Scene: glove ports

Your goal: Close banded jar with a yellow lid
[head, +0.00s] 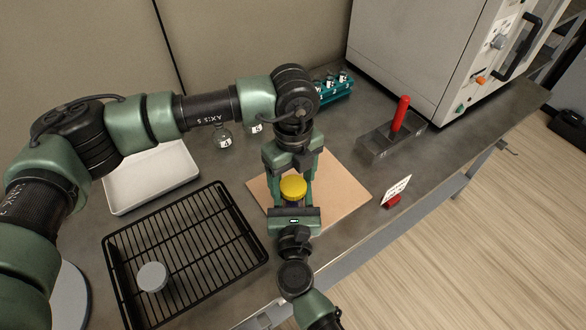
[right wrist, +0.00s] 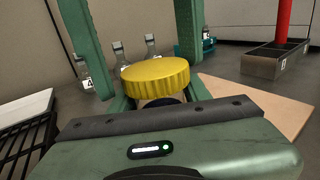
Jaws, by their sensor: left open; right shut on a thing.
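The yellow lid (head: 293,187) sits above the tan board, on top of what my right gripper holds. It also shows large in the right wrist view (right wrist: 156,76). The jar under it is almost wholly hidden by the lid and my right gripper, so its band cannot be made out. My right gripper (head: 293,204) comes from the front and is shut on the jar below the lid. My left gripper (head: 291,172) points down from above, open, with its fingers on either side of the lid and apart from it in the right wrist view.
A black wire rack (head: 222,201) holds a grey round lid (head: 152,277). A white tray (head: 112,192), glass bottles (head: 222,138), a teal vial rack (head: 338,92), a dark bin with a red handle (head: 402,112) and a card stand (head: 393,200) surround the tan board (head: 345,188).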

